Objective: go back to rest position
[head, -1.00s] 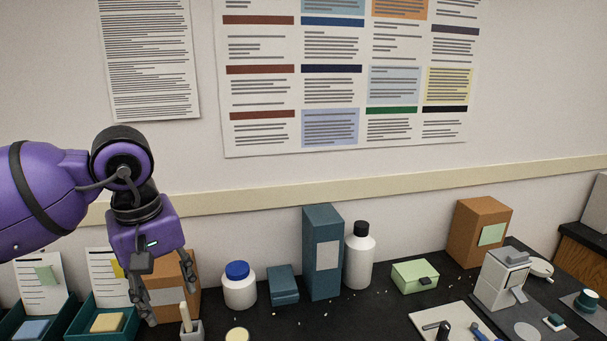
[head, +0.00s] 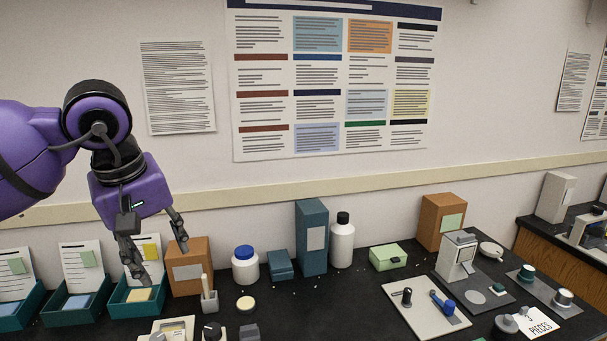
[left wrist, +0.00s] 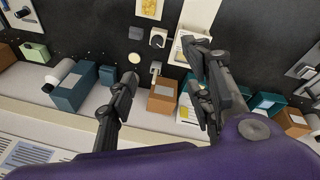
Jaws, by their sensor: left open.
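My left gripper (head: 158,258) is open and empty at the left of the head view, on the purple arm. My right gripper is not in view.
The dark bench (head: 350,300) holds a white jar (head: 245,268), a tall teal box (head: 311,240), a white bottle (head: 342,243), a green box (head: 387,257) and a tool board (head: 420,316). A wall with posters (head: 190,95) stands behind. Several teal trays line the left.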

